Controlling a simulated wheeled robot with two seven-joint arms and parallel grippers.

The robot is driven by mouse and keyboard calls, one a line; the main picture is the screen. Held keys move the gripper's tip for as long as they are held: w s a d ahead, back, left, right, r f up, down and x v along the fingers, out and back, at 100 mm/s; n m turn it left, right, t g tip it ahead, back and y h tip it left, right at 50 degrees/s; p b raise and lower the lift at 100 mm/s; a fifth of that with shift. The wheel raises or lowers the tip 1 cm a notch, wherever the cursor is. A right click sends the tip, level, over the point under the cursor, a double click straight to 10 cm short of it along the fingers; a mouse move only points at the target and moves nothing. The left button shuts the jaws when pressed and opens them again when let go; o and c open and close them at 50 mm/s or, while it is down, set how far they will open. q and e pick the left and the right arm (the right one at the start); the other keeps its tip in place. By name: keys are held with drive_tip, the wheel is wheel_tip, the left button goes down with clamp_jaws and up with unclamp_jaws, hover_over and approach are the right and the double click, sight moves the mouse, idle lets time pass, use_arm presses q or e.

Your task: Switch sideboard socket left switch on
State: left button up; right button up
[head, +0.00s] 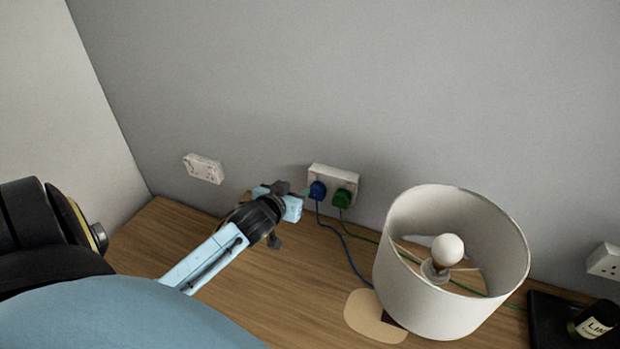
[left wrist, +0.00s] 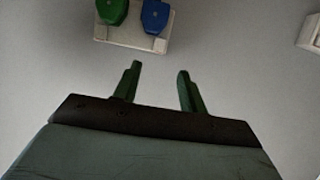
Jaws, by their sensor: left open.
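A white double wall socket (head: 333,174) sits just above the wooden sideboard top (head: 310,255). A blue plug (head: 317,190) is in its left side and a green plug (head: 343,198) in its right side. Its switches are too small to read. My left gripper (head: 304,192) is open and empty, close to the left end of this socket, near the blue plug. In the left wrist view the socket (left wrist: 130,38) appears upside down with the green plug (left wrist: 112,11) and blue plug (left wrist: 155,16), beyond the open fingers (left wrist: 159,70). My right gripper is not in view.
Another wall socket (head: 203,168) without plugs is to the left, and a third (head: 605,262) at the far right. A white lampshade (head: 420,270) stands right of my gripper. Blue and green cables cross the top. A black tray (head: 541,312) holds a dark bottle (head: 594,322).

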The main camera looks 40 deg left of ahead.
sight(312, 177)
use_arm(q)
drive_tip(key=x, duration=0.8)
drive_tip(key=shift+w+f, duration=0.2)
drive_tip(key=shift+w, duration=0.05)
drive_tip(key=shift+w+a+f, duration=0.2)
drive_tip(key=shift+w+f, duration=0.05)
drive_tip(key=shift+w, duration=0.35)
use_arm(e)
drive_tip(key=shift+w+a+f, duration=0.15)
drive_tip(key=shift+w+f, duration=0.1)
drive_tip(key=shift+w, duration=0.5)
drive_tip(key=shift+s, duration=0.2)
